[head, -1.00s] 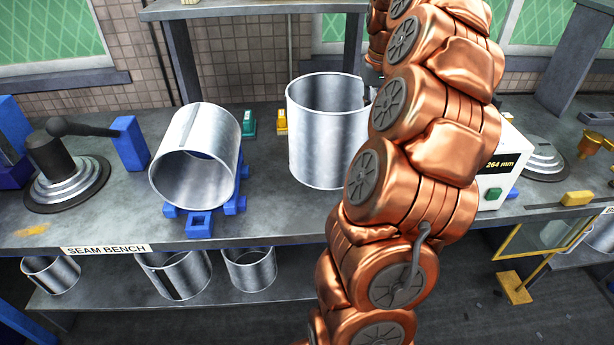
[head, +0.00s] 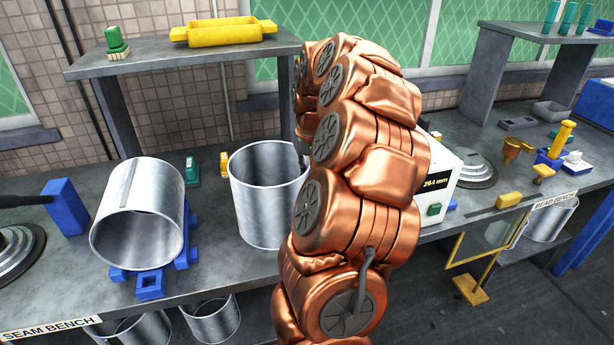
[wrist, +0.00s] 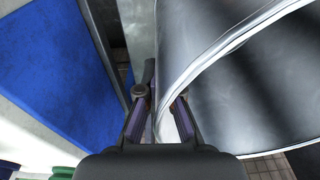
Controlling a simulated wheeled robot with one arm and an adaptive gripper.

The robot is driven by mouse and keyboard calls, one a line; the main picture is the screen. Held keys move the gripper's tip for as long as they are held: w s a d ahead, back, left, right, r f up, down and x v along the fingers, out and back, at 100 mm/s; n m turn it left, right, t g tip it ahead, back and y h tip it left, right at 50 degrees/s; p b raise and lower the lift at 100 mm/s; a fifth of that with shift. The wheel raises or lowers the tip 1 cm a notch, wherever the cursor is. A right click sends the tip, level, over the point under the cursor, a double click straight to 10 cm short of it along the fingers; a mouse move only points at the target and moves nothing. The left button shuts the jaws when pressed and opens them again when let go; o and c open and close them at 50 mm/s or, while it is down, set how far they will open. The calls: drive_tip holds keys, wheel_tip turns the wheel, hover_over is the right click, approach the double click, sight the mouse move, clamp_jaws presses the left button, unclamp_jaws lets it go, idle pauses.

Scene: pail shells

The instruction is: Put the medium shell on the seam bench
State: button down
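An open steel shell (head: 262,205) stands upright on the seam bench (head: 215,262), just left of my arm; I cannot tell by size whether it is the medium one. Another shell (head: 140,225) lies tilted on a blue cradle (head: 151,285) to its left. In the wrist view my gripper (wrist: 162,98) is at the rim of a shell (wrist: 245,95), its fingers on either side of the wall. The right fingertip is hidden, so I cannot tell whether they press on it. In the head view my arm hides the gripper and part of the standing shell's right side.
More shells (head: 212,320) sit on the shelf below. A white gauge box (head: 455,170) reading 264 mm stands right of my arm. A blue block (head: 66,207) is at left. Small green (head: 192,170) and yellow (head: 224,164) blocks stand behind the shells. The bead bench (head: 553,200) is at right.

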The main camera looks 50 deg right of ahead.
drive_tip(key=shift+f, duration=1.2)
drive_tip(key=c, duration=1.3)
unclamp_jaws()
drive_tip(key=shift+r, duration=0.1)
drive_tip(key=r, duration=0.4)
drive_tip(key=s+r+b, duration=0.1)
drive_tip(key=r, duration=0.3)
drive_tip(key=r+b, duration=0.1)
drive_tip(key=r, duration=0.3)
drive_tip(key=shift+s+a, duration=0.2)
drive_tip(key=shift+a, duration=0.1)
drive_tip(key=w+a+f+n, duration=0.1)
drive_tip(key=a+n, duration=0.2)
drive_tip(key=a, duration=0.9)
drive_tip(key=a+f+n, duration=0.2)
drive_tip(key=a, duration=1.1)
drive_tip(key=s+a+f+g, duration=0.1)
drive_tip(key=s+a+f, duration=0.2)
drive_tip(key=s+a, duration=0.2)
drive_tip(key=s+a+f+n+g, duration=0.1)
drive_tip(key=s+a+f, duration=0.3)
drive_tip(key=s, duration=0.3)
drive_tip(key=s+a+f+n+g, duration=0.1)
drive_tip(key=s+a+f, duration=0.2)
drive_tip(key=s+a, duration=0.2)
drive_tip(key=shift+s+a+f+y, duration=0.15)
drive_tip(key=shift+s+a+y, duration=0.2)
drive_tip(key=shift+s, duration=0.1)
